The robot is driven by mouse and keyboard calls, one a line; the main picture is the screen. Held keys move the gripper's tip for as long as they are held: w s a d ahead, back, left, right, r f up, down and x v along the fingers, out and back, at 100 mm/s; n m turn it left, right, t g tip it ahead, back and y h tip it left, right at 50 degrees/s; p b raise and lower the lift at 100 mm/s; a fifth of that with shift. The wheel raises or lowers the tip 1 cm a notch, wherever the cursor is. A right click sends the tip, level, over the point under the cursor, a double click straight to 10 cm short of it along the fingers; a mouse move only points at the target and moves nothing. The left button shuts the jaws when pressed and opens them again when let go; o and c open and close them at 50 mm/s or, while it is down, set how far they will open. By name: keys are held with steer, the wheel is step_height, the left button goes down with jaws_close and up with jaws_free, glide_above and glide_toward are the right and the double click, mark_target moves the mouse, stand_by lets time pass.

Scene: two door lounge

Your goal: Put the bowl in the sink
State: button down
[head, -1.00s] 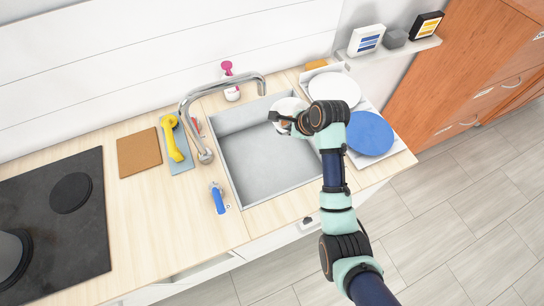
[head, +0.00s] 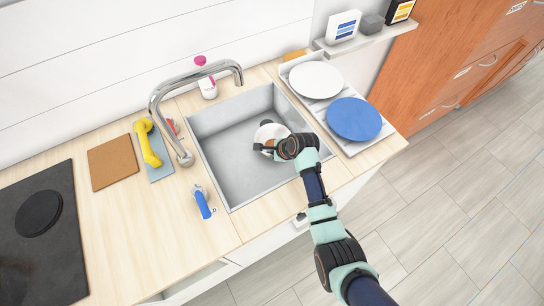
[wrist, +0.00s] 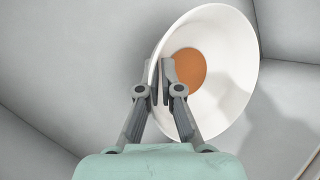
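A white bowl with an orange-brown centre (wrist: 222,75) is held by its wall in my gripper (wrist: 160,75). One finger is inside the bowl and the other is outside, with the wall pinched between them. In the head view the bowl (head: 270,132) is over the right part of the grey sink (head: 224,160), partly hidden by my gripper (head: 272,148). The bowl is tilted. The wrist view shows sink walls around it and a shadow to its right. I cannot tell whether it touches the sink.
A chrome faucet (head: 160,92) arches over the sink's back left. A white plate (head: 316,80) and a blue plate (head: 354,119) lie on the drying rack at right. A blue-handled brush (head: 202,204) lies left of the sink. The sink's left part is empty.

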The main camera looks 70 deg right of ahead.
step_height(320, 180, down, 2)
steer(key=c, duration=1.3)
jaws_free()
steer(key=p+v, duration=0.4)
steer(key=v, duration=0.8)
